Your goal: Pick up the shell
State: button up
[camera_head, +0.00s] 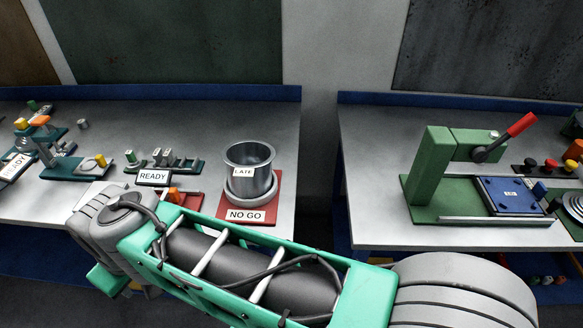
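A grey metal cup-shaped vessel (249,172) with an open top stands upright at the right end of the left bench. It bears a label reading "LATE" and is the likeliest shell, though nothing names it so. It sits in or on a round metal ring (250,190) on a red plate (276,207) marked "NO GO". My green and grey arm crosses the foreground below it, apart from it in the picture. My gripper's fingertips do not show, so its state is not visible.
A "READY" fixture (152,178) with small metal parts stands left of the red plate, with more fixtures farther left. A gap separates the left bench from the right bench (380,150). A green press (430,170) with a red-handled lever (512,131) stands there beside a blue plate (509,194).

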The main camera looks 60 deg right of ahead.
aim_at(249, 162)
jog(key=z, duration=1.65)
jog(key=k, duration=0.55)
jog(key=u, duration=1)
jog(key=i, duration=0.95)
jog(key=u, duration=0.55)
